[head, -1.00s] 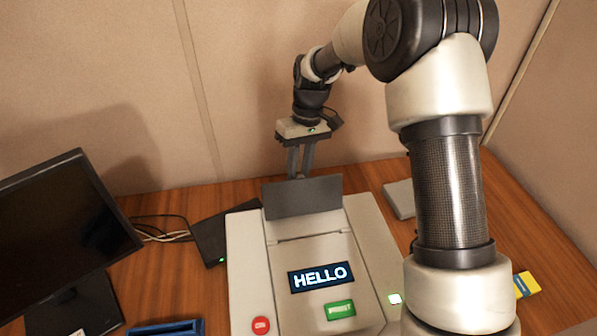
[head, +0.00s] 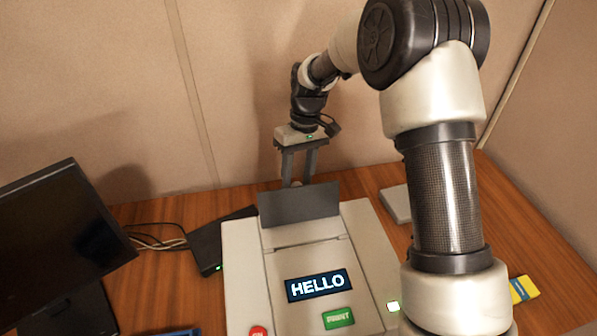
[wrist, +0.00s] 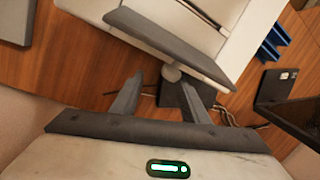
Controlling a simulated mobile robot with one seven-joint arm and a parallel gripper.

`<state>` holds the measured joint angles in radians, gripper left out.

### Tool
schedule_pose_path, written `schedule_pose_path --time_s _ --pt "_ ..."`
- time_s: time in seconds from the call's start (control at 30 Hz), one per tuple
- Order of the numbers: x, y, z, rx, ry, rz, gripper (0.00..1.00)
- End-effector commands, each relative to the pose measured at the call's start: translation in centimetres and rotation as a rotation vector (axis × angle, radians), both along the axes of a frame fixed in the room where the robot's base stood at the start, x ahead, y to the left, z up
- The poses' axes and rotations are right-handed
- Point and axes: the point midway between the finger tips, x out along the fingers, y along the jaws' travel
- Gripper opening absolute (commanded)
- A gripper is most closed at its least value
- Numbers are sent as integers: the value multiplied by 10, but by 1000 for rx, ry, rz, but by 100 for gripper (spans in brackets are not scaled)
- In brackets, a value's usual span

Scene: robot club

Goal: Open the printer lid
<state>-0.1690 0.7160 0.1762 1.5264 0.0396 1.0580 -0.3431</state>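The printer (head: 375,245) is a pale box with a HELLO screen (head: 319,285) and a green button (head: 338,318). A dark grey panel (head: 299,206), apparently its lid or part of it, stands raised at the back. It also shows in the wrist view (wrist: 165,45). A pale round knob (wrist: 171,73) sits at the panel's gripper side. My gripper (head: 297,184) is behind the panel, pointing down. Its fingers (wrist: 158,84) are apart, with the knob just beyond and between their tips. Whether a finger touches it, I cannot tell.
A monitor (head: 60,235) stands at the left. A black box (head: 222,235) with cables is left of the printer. A grey flat object (head: 396,203) and a yellow-blue item (head: 523,289) lie to the right. A wall (head: 240,90) rises close behind my gripper.

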Motion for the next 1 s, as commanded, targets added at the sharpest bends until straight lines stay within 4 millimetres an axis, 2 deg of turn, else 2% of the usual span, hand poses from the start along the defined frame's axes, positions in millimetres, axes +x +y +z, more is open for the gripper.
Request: schedule_pose_path --time_s 0.13,0.23,0.7,0.83,1.0 --pt "3 0 13 2 -3 0 41" --pt "6 -2 30 2 -5 -1 41" --pt "28 -14 138 1 -3 -1 41" --pt "32 -17 157 1 -3 -2 41" --pt "34 -18 168 -1 0 -2 41"
